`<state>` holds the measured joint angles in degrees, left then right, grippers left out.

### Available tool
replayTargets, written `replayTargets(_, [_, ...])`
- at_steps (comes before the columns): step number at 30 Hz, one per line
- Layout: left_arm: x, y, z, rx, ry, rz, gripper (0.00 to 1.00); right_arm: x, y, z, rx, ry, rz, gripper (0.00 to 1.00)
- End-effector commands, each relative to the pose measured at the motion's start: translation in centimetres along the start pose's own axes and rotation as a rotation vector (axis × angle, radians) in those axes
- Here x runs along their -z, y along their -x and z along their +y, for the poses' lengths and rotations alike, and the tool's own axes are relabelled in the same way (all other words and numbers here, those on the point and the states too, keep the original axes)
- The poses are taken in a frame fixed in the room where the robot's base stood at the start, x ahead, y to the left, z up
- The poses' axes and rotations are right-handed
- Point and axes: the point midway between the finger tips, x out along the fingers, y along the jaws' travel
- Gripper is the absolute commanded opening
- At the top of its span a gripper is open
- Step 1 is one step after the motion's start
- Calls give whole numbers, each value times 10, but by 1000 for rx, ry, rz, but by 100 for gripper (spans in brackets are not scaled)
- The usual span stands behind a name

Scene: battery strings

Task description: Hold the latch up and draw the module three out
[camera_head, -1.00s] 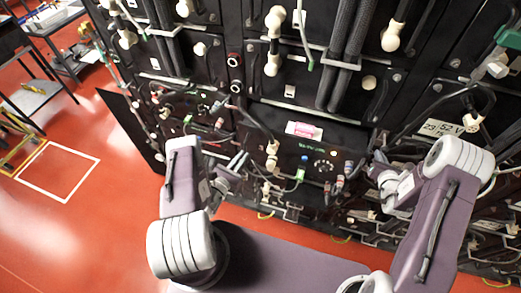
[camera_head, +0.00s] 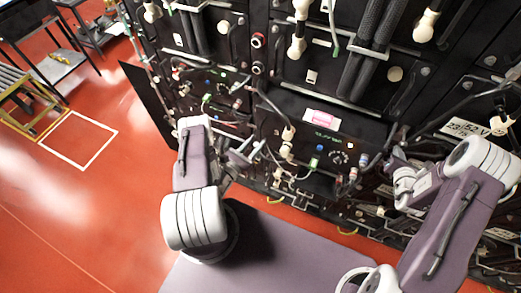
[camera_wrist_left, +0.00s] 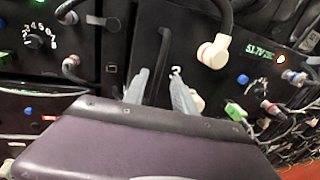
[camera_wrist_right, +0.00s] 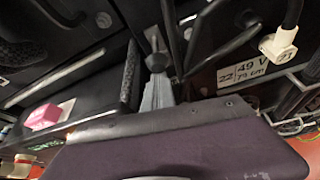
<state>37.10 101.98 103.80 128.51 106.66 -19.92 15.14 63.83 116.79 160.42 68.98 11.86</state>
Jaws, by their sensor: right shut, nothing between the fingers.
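In the left wrist view, a module front marked with a white digit (camera_wrist_left: 176,72) carries a dark upright handle (camera_wrist_left: 164,40). The digit is hard to read. My left gripper (camera_wrist_left: 158,88) is open, its two grey fingers spread on either side of the handle's lower part. Whether they touch it cannot be told. In the right wrist view, my right gripper (camera_wrist_right: 157,92) is shut and empty. Its tips are just below a grey knob-ended piece (camera_wrist_right: 156,58), possibly the latch. Contact there is unclear.
A white cable plug (camera_wrist_left: 213,52) and a green connector (camera_wrist_left: 235,112) sit near my left fingers. A white-plugged cable (camera_wrist_right: 281,42) hangs right of my right gripper. Open red floor (camera_head: 60,210) lies left.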

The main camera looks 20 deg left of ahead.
Motion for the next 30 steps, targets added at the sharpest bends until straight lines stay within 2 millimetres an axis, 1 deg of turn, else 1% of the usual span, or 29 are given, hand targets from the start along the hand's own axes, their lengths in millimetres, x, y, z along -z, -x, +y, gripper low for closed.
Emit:
replayTargets(1, [0, 11, 2, -9, 5, 2, 32, -12, -1, -3, 6, 1, -29, 0])
replayTargets(6, [0, 53, 3, -12, 7, 1, 32, -12, -1, -3, 6, 1, -29, 0])
replayTargets(9, [0, 73, 3, -11, 6, 1, 32, -12, -1, -3, 6, 1, -29, 0])
replayTargets(12, [0, 88, 3, -8, 6, 1, 32, -12, -1, -3, 6, 1, -29, 0])
replayTargets(15, [0, 97, 1, -4, 5, 1, 32, -12, -1, -3, 6, 1, -29, 0])
replayTargets(18, [0, 102, 0, -1, 4, 0, 32, -12, -1, -3, 6, 1, -29, 0])
replayTargets(28, [0, 103, 0, 2, 5, 0, 32, -12, -1, -3, 6, 1, -29, 0])
replayTargets(30, [0, 103, -1, 4, 38, 1, 32, -12, -1, -3, 6, 1, -29, 0])
